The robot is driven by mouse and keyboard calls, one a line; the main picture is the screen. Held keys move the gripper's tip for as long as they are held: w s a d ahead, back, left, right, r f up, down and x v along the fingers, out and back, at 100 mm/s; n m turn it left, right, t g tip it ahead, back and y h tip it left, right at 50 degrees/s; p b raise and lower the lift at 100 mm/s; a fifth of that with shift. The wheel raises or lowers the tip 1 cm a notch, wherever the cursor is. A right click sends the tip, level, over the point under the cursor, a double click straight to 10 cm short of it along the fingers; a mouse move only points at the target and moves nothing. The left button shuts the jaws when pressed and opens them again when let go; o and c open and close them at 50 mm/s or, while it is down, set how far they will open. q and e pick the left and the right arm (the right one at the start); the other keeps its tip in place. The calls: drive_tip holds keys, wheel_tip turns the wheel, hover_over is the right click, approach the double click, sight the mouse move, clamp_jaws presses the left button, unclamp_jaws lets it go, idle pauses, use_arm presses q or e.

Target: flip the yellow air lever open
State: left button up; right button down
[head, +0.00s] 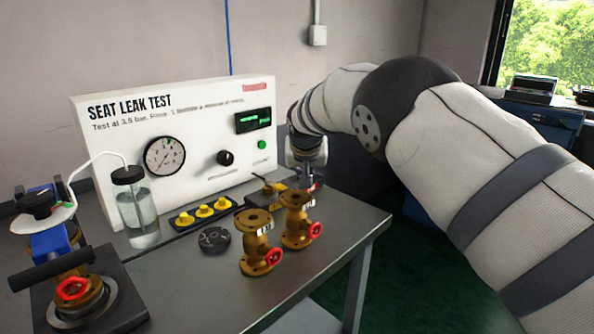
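My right gripper (312,182) points down just right of the yellow block, behind the right brass valve. That valve hides part of the gripper, so its fingers and any contact with the block are unclear. My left gripper is out of view.
The brass valves (258,240) and (297,222) with red handwheels stand in front of the yellow block. A black disc (215,240), a tray of yellow caps (203,212), a water bottle (139,208) and a clamp fixture (105,300) are to the left. The front bench is bare.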

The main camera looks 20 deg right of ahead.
drive_tip(key=a+r, duration=0.1)
drive_tip(key=r, duration=0.1)
drive_tip(key=s+a+r, duration=0.1)
drive_tip(key=a+r, duration=0.2)
drive_tip(key=r, duration=0.2)
drive_tip(key=shift+s+a, duration=0.15)
drive_tip(key=shift+s, duration=0.2)
drive_tip(key=shift+a+r, duration=0.3)
drive_tip(key=shift+r, duration=0.1)
drive_tip(key=shift+s+a+r, duration=0.1)
drive_tip(key=shift+a+r, duration=0.05)
drive_tip(key=shift+r, duration=0.1)
drive_tip(key=shift+f, duration=0.1)
